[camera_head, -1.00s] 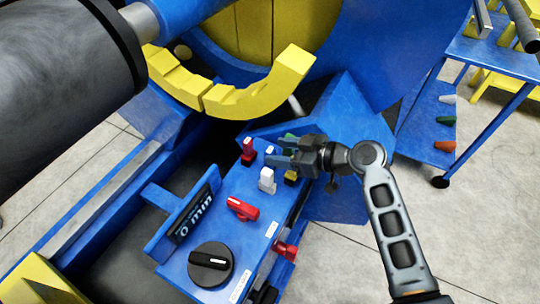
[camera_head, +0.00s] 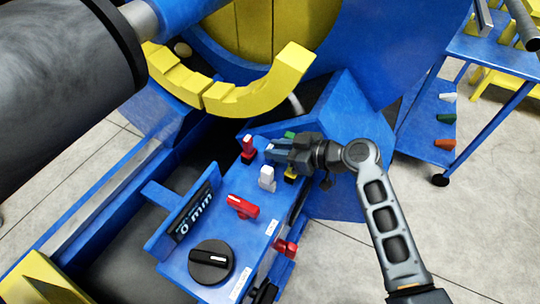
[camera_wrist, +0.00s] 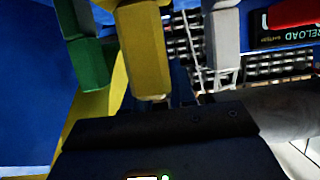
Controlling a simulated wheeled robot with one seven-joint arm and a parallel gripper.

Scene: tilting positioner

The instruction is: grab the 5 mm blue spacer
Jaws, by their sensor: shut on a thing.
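The blue spacer stands on the blue control console, with only its small pale top (camera_head: 269,147) showing at the tips of my gripper (camera_head: 274,153). My gripper reaches in from the right and is shut on the blue spacer. Most of the spacer's body is hidden by the jaws. In the wrist view the dark gripper body fills the bottom, and the hold itself cannot be made out.
Close around my gripper stand a red spacer (camera_head: 248,150), a green one (camera_head: 290,135), a yellow one (camera_head: 290,174) and a white one (camera_head: 267,179). A red handle (camera_head: 243,207) and black knob (camera_head: 211,263) are nearer. A yellow curved piece (camera_head: 255,93) lies behind.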

